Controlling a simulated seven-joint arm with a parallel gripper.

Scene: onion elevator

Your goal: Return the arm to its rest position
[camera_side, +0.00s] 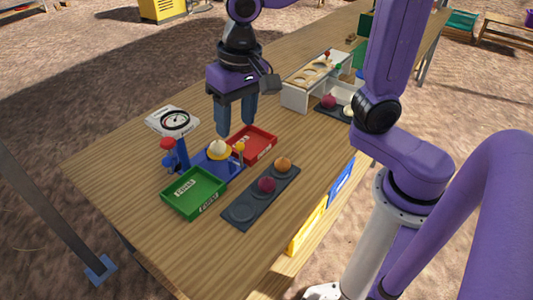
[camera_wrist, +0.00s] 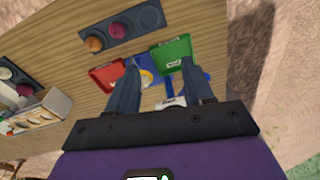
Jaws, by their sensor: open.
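My gripper (camera_side: 236,118) is open and empty, with its two fingers pointing down above the table near the red tray (camera_side: 262,140). In the wrist view the gripper (camera_wrist: 165,80) has its fingers spread over the blue elevator device. A yellowish-white onion (camera_side: 218,150) sits on the blue device (camera_side: 222,167), between the red tray and the green tray (camera_side: 180,205). In the wrist view the onion (camera_wrist: 146,77) is partly hidden by a finger. The blue device has a red-topped post (camera_side: 168,145) on its left.
A dark plate with round hollows (camera_side: 240,212) holds a purple onion (camera_side: 267,184) and an orange-brown onion (camera_side: 283,164). A dial scale (camera_side: 173,121) stands at the left. A white rack (camera_side: 295,96) and a second dark plate with onions (camera_side: 328,102) are farther back. The table's front left is clear.

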